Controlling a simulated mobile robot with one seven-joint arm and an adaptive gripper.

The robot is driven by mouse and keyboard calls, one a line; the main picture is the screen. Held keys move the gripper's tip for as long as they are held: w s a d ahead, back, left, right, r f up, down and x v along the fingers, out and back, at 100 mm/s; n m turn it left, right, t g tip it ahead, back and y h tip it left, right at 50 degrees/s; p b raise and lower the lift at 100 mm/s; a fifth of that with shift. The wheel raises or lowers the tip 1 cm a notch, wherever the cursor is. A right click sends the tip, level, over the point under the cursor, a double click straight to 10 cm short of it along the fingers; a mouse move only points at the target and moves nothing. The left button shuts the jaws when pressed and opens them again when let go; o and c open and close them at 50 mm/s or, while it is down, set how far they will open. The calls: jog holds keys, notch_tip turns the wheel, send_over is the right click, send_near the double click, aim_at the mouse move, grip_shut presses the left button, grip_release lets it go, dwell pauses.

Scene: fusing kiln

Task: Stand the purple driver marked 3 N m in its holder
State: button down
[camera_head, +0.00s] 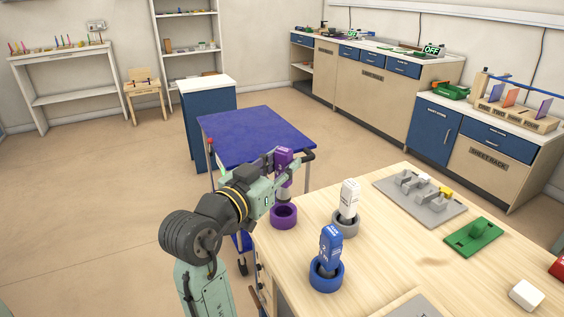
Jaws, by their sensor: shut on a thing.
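The purple driver (283,160) is upright in my gripper (285,163), which is shut around its upper part. Its lower end is at or just above the purple ring-shaped holder (284,217), near the table's far left corner. I cannot tell whether the driver's tip is inside the ring. The 3 N m marking is too small to read. A white driver (348,194) stands in a grey holder (345,227) to the right. A blue driver (330,246) stands in a blue holder (326,277) nearer to me.
On the wooden table (415,255) are a grey fixture plate (440,208), a green block (473,236) and a white block (526,294). A blue-topped cart (245,130) stands just beyond the table. The table's middle is mostly clear.

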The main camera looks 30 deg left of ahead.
aim_at(280, 190)
jog(key=shift+f+b, duration=0.55)
jog(key=shift+f, duration=0.45)
jog(key=shift+f+b, duration=1.9)
jog(key=shift+f, duration=0.2)
dwell(0.7)
jog(key=c, duration=1.2)
grip_release()
jog(key=s, duration=1.2)
jog(key=shift+r, duration=0.1)
